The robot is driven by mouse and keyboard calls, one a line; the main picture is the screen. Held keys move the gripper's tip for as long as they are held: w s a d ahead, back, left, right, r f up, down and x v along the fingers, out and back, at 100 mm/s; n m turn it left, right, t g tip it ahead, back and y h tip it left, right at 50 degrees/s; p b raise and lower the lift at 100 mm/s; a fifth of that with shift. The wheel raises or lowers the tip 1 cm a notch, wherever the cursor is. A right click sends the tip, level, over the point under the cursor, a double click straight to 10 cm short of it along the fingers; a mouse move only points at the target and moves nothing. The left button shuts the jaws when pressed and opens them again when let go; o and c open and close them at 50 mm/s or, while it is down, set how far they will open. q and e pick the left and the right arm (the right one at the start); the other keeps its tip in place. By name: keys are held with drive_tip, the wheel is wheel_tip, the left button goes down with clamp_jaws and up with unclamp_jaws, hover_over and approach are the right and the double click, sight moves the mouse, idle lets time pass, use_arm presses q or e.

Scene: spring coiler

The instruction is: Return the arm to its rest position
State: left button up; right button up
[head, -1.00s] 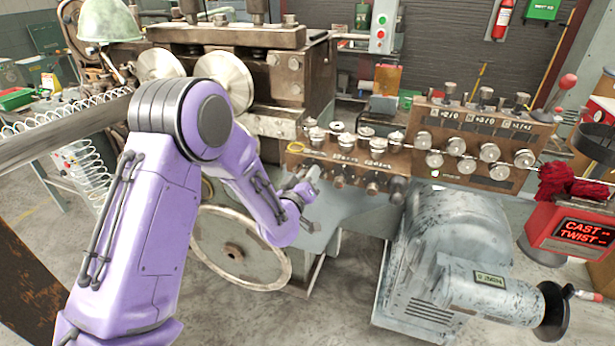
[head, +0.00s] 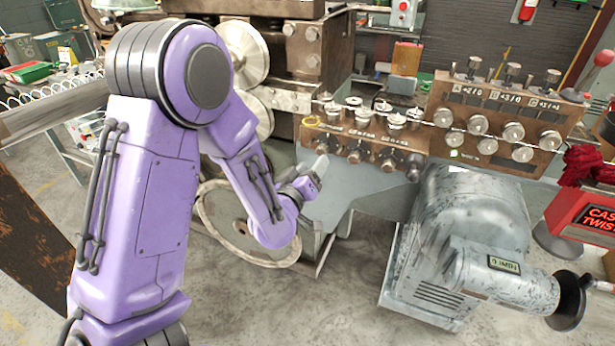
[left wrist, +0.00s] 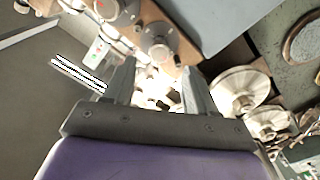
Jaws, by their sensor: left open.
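My left arm, purple with dark grey joints, comes in from the left in the head view. My left gripper (head: 312,180) is in front of the spring coiler, below and left of its roller block (head: 350,143). In the left wrist view the two fingers (left wrist: 155,88) stand apart with nothing held between them. Part of the roller block and pale feed wheels (left wrist: 235,85) show beyond the fingers. My right gripper is not in either view.
A grey motor housing (head: 455,235) with a handwheel stands to the right. A large flywheel (head: 235,225) is partly hidden behind my arm. A red display box (head: 590,218) is at the right edge. Bare floor (head: 340,310) lies in front.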

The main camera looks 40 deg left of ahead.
use_arm(q)
drive_tip(key=v, duration=0.2)
drive_tip(key=shift+s+d, duration=0.1)
drive_tip(key=shift+s, duration=0.25)
drive_tip(key=s+d+f+m+g, duration=0.1)
drive_tip(key=s+f+g, duration=0.35)
drive_tip(key=f, duration=0.65)
drive_tip(key=s+d+f+g, duration=0.1)
drive_tip(key=s+f+g, duration=0.4)
drive_tip(key=f, duration=0.6)
drive_tip(key=s+d+f+g, duration=0.1)
drive_tip(key=s+f+g, duration=0.1)
drive_tip(key=s+f, duration=0.4)
drive_tip(key=s+d+f+m+g, duration=0.1)
drive_tip(key=s+f+g, duration=0.2)
drive_tip(key=s, duration=1)
wheel_tip(320, 180, down, 3)
drive_tip(key=shift+d+f+h, duration=0.15)
drive_tip(key=shift+d+h, duration=0.05)
drive_tip(key=shift+h, duration=0.1)
